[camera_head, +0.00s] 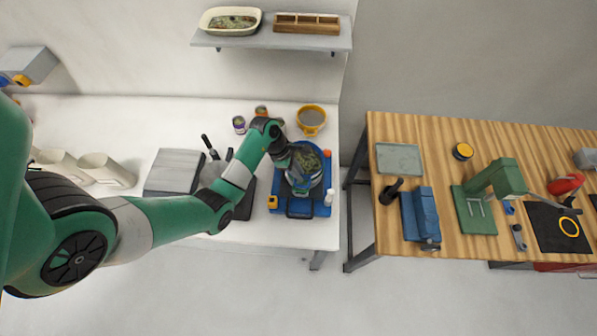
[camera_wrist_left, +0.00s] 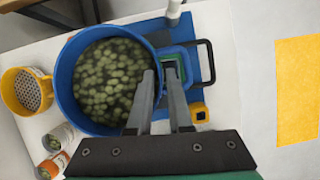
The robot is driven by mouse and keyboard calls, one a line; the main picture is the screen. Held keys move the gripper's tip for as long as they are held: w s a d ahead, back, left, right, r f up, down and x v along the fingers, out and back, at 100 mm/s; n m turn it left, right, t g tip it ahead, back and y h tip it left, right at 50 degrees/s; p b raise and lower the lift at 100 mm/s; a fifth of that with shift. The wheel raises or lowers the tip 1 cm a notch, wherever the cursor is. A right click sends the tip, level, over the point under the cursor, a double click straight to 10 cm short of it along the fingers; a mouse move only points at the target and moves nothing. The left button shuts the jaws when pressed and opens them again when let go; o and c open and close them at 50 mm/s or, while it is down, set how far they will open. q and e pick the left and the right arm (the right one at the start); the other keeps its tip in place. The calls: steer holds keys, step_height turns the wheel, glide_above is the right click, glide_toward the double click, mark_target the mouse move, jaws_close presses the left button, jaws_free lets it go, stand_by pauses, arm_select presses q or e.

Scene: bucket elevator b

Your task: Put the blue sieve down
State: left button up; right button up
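In the head view the sieve (camera_head: 284,160) is over a blue base (camera_head: 322,209) at the right end of the white table, partly covered by my gripper. I cannot tell whether it touches the base. My left gripper (camera_wrist_left: 160,72) straddles the sieve's edge, one finger over the inside and one outside. A gap shows between the fingers; whether they press on the rim is unclear. My right gripper is not in view.
An orange-yellow strainer (camera_head: 311,119) and two small cans (camera_head: 239,124) stand behind the sieve. A white bottle (camera_head: 329,197) stands at the base's right side. A grey box (camera_head: 174,171) lies to the left. A gap separates the white table from the wooden bench (camera_head: 400,135).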

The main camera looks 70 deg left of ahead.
arm_select(q)
steer(key=shift+o, duration=1.1)
steer(key=p+v, duration=0.4)
steer(key=v, duration=0.8)
steer(key=shift+r, duration=0.4)
steer(key=shift+w, duration=0.1)
